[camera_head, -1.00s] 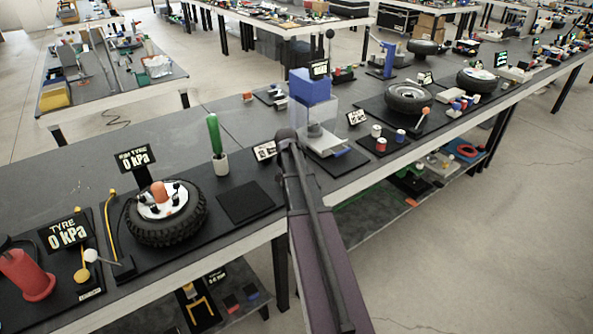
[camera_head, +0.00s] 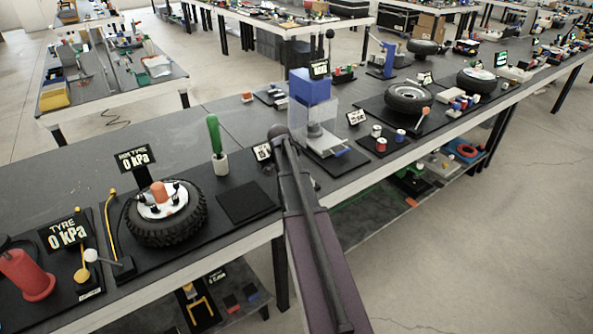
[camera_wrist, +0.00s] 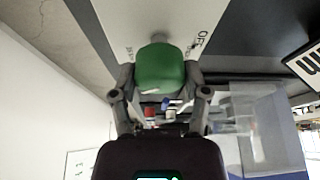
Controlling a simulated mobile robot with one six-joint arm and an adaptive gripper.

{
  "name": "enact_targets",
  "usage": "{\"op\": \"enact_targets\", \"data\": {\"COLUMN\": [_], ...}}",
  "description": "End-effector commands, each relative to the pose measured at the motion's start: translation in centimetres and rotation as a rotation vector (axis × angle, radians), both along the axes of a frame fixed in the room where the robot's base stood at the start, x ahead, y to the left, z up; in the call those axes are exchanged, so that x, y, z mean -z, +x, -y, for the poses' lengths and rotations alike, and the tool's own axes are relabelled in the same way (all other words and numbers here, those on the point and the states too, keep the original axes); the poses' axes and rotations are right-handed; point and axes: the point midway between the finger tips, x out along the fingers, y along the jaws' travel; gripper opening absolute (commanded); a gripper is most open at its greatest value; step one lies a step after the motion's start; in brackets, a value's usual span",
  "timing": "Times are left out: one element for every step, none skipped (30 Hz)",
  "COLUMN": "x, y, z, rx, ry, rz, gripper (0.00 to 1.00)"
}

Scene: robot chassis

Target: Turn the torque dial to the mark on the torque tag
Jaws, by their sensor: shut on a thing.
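In the wrist view a rounded green knob (camera_wrist: 160,62) sits between the two fingers of my gripper (camera_wrist: 160,82), which is shut on it. The knob stands against a pale plate (camera_wrist: 115,14) with dark lettering, of which "OFF" is legible; the knob hides part of the plate. I take it for the torque dial, but its pointer cannot be made out. A black-and-white tag (camera_wrist: 302,62) is cut off at the right edge. In the head view my arm covers the gripper and the dial. A small tag (camera_head: 262,152) stands just left of my arm, its text too small to read.
In the head view a green-handled tool (camera_head: 215,136) stands in a white cup, left of a black mat (camera_head: 246,203). A tyre (camera_head: 166,222) lies further left. A clear box with a blue top (camera_head: 309,86) stands close right of my arm. The floor in front is open.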

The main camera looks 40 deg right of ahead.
Motion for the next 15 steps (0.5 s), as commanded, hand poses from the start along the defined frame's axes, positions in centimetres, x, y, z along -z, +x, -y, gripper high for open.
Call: {"op": "enact_targets", "data": {"x": [0.04, 0.04, 0.04, 0.04, 0.04, 0.04, 0.03, 0.03, 0.03, 0.03, 0.02, 0.02, 0.02, 0.02, 0.01], "y": [-0.15, -0.15, -0.15, -0.15, -0.14, -0.13, -0.12, -0.11, -0.1, -0.09, -0.08, -0.07, -0.06, -0.05, -0.05], "z": [-0.02, -0.02, -0.02, -0.02, -0.03, -0.03, -0.02, -0.02, -0.01, -0.01, -0.02, -0.01, -0.01, -0.01, 0.0], "rx": [0.002, 0.002, 0.002, 0.002, 0.001, 0.001, 0.001, 0.001, 0.0, 0.0, 0.0, -0.001, -0.001, -0.001, -0.001], "ry": [0.002, 0.002, 0.002, 0.002, 0.002, 0.002, 0.001, 0.001, 0.001, 0.001, 0.001, 0.001, 0.001, 0.001, 0.001], "rz": [-0.003, -0.003, -0.003, -0.003, -0.003, -0.002, -0.002, -0.002, -0.001, -0.001, -0.001, -0.001, -0.001, -0.001, 0.0], "gripper": [0.12, 0.12, 0.63, 0.72, 0.81, 0.93, 0.93, 0.93, 0.93, 0.93, 0.93, 0.93, 0.93, 0.93, 0.93]}}
